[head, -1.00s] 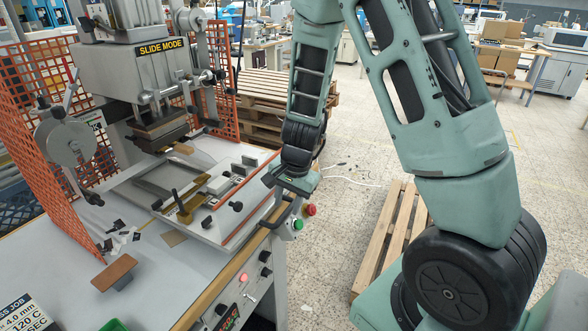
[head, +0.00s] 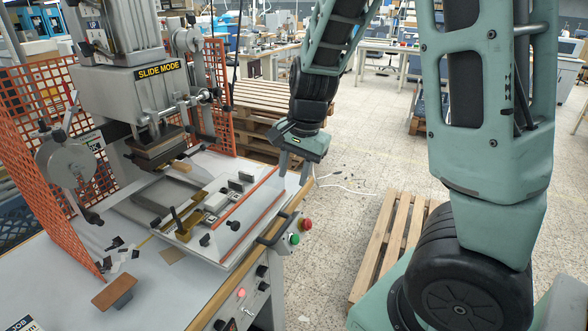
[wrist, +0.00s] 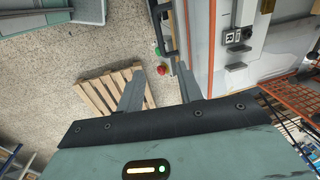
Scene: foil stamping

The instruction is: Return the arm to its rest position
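My gripper (head: 294,167) hangs from my arm in the head view, over the right edge of the press bench and above the emergency stop. In the wrist view, its two grey fingers (wrist: 160,85) stand apart with nothing between them, so it is open and empty. My arm is bent, with the upper links rising out of the top of the picture. The foil press (head: 130,90), marked SLIDE MODE, stands left of the gripper, apart from it.
A red stop button (head: 306,223) and a green button (head: 294,238) sit on the bench front. A wooden pallet (head: 385,235) lies on the floor to the right; stacked pallets (head: 255,100) stand behind. A stamp-like block (head: 114,290) lies on the bench. Open floor lies beyond the gripper.

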